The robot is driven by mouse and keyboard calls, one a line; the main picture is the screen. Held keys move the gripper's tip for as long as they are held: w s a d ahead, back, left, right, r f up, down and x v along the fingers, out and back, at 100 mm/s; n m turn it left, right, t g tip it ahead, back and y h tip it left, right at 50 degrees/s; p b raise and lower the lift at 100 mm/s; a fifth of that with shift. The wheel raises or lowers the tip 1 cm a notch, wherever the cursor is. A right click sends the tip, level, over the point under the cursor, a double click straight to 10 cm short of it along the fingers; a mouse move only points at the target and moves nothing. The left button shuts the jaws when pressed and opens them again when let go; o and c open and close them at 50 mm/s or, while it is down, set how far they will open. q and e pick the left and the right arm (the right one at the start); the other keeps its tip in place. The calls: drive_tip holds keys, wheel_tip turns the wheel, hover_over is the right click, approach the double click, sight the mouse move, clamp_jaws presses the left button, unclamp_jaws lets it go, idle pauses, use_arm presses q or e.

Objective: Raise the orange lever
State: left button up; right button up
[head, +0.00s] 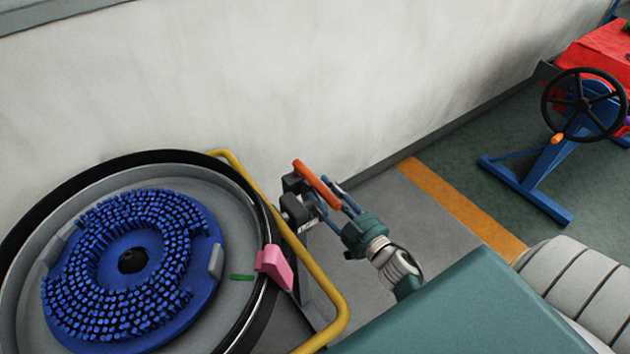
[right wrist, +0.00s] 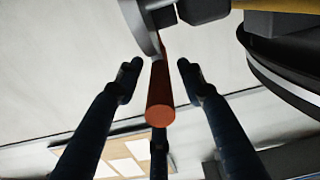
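The orange lever (head: 318,185) is a short bar on a dark bracket beside the round scrubber tank. In the head view it slants from upper left to lower right. My right gripper (head: 323,193) is at the lever, its dark blue fingers around it. In the right wrist view the lever (right wrist: 161,100) points its round end at the camera, between the spread fingers of the right gripper (right wrist: 159,75). Gaps show on both sides, so the gripper is open. A third finger lies partly hidden behind the lever. My left gripper is not in view.
The tank holds a blue brush disc (head: 130,270), and a pink block (head: 275,267) sits on its rim. A yellow rail (head: 333,300) runs between tank and lever. A pale wall (head: 300,70) stands behind. A black handwheel (head: 583,104) on a blue stand is at the right.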

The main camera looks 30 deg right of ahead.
sight(315, 183)
drive_tip(key=w, duration=0.4)
drive_tip(key=shift+w+a, duration=0.2)
drive_tip(key=shift+w, duration=0.2)
drive_tip(key=shift+c, duration=0.3)
clamp_jaws()
